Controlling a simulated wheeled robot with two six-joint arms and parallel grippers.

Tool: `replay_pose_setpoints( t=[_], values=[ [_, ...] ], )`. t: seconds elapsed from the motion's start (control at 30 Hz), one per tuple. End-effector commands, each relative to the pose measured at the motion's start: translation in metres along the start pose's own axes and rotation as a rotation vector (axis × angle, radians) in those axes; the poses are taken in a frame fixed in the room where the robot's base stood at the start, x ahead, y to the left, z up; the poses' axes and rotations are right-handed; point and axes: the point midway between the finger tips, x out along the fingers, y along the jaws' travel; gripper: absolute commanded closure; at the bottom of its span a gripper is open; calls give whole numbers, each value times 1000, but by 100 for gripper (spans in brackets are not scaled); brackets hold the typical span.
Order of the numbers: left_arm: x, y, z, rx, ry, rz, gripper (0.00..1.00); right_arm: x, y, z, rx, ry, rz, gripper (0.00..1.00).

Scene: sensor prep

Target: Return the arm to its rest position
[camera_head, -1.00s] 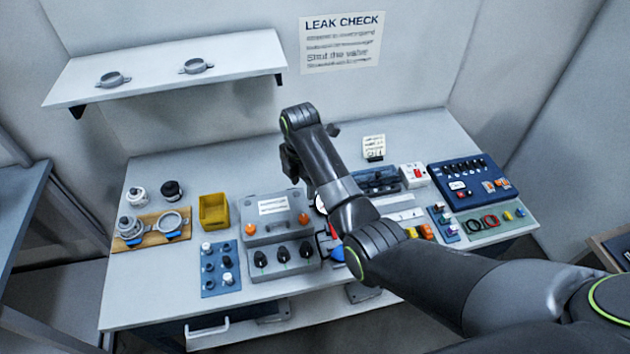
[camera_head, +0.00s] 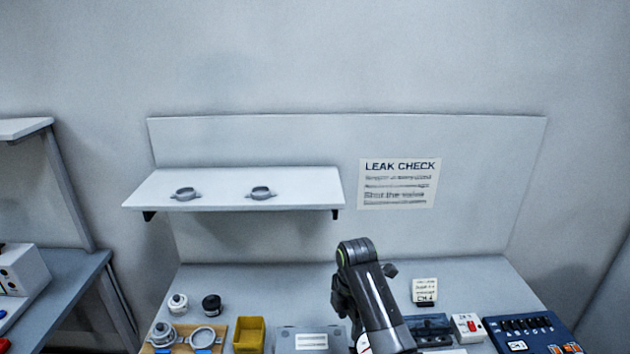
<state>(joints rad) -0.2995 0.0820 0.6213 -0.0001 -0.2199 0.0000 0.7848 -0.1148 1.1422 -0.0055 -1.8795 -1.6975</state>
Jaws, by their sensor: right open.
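My right arm rises from the bottom edge of the head view, bent over the workbench (camera_head: 270,277). My right gripper (camera_head: 341,298) hangs at the left side of the arm's end, above the back of the grey case (camera_head: 283,340). It looks dark and small, with nothing seen between its fingers. The rest of the right arm is cut off by the bottom edge. My left gripper is out of view.
A shelf (camera_head: 225,205) with two ring clamps is on the wall left of the arm. A yellow bin (camera_head: 249,333), a wooden board with fittings, a small sign card (camera_head: 424,291), a red-switch box (camera_head: 467,326) and a blue panel (camera_head: 500,325) stand on the bench. Wall space above is clear.

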Motion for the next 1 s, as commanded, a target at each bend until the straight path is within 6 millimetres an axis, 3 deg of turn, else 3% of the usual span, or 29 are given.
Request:
replay_pose_setpoints(
  t=[0.2,0.5,0.63,0.8,1.0],
  values=[
    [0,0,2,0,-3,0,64,53,-64,30,380,13,54,53],
    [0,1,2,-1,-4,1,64,97,-181,61,955,11,149,53],
    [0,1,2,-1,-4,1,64,102,-236,68,1190,7,195,53],
    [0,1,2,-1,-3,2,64,95,-308,70,1477,5,263,53],
    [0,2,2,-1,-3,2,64,76,-366,66,1711,16,332,53]
  ],
)
